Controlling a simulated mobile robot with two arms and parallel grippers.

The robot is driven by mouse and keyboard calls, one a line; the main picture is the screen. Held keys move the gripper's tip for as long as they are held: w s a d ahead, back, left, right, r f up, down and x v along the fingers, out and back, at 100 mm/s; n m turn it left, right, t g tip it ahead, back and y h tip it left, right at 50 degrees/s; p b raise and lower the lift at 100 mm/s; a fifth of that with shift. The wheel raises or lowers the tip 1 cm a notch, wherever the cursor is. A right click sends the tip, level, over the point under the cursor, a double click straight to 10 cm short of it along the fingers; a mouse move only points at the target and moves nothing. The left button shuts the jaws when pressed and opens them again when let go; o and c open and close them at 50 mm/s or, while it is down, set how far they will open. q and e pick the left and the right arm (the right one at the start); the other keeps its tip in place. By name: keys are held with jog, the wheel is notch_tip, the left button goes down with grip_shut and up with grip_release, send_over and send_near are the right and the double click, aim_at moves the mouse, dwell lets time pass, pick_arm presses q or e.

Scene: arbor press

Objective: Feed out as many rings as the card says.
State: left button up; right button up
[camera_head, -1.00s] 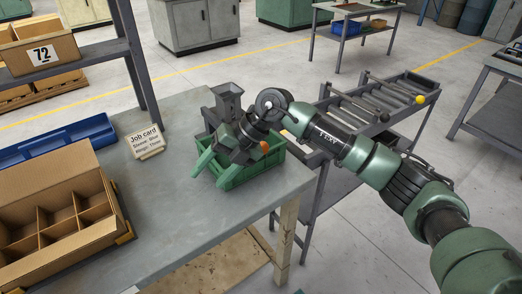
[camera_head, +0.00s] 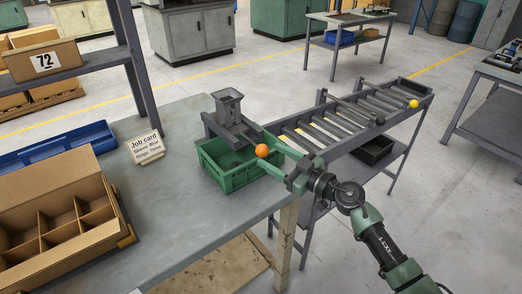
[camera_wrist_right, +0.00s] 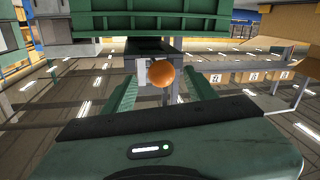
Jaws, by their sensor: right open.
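The job card (camera_head: 147,148) stands on the table; its small print seems to read "Sleeve: Blue" and "Rings: Three". A grey feeder (camera_head: 228,106) with a hopper stands at the back of a green bin (camera_head: 230,180). An orange ball knob (camera_head: 262,150) is at the feeder's front. My right gripper (camera_head: 258,151) is open, with one green finger on each side of the knob. In the right wrist view the orange knob (camera_wrist_right: 160,74) is between the open fingers (camera_wrist_right: 160,82), with gaps showing on both sides. No rings can be made out. My left gripper is out of view.
A roller conveyor (camera_head: 330,125) with a yellow knob (camera_head: 413,103) stands right of the table. A divided cardboard box (camera_head: 50,165) and a blue tray (camera_head: 30,158) are at the left. The table middle (camera_head: 160,200) is clear.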

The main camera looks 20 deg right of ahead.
aim_at(267, 154)
jog(key=x, duration=0.4)
jog(key=shift+w+a, duration=0.3)
jog(key=shift+r, duration=0.1)
jog(key=shift+c, duration=0.4)
grip_shut()
jog(key=shift+s, duration=0.1)
dwell(0.6)
